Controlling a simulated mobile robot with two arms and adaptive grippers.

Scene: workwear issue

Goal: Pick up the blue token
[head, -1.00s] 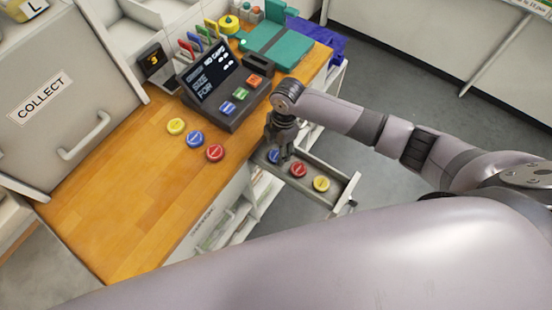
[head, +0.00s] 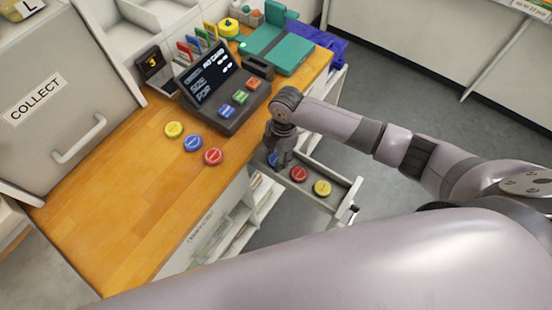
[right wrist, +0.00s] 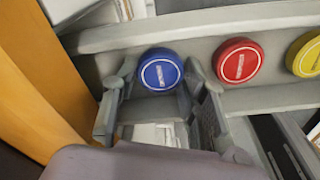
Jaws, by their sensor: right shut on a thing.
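The blue token (head: 272,160) is a round disc at the left end of a grey tray (head: 338,204) beside the counter, in a row with a red token (head: 299,174) and a yellow token (head: 322,188). My right gripper (head: 277,163) points down at that end and partly hides the blue token in the head view. In the right wrist view the blue token (right wrist: 160,70) sits between the two fingers, which are shut on it. Whether it is clear of the tray, I cannot tell. My left gripper is not in view.
Another yellow token (head: 173,129), blue token (head: 193,143) and red token (head: 213,156) lie on the wooden counter (head: 110,215). A dark console (head: 215,90) with coloured buttons stands behind them. The grey COLLECT door (head: 45,105) is at left.

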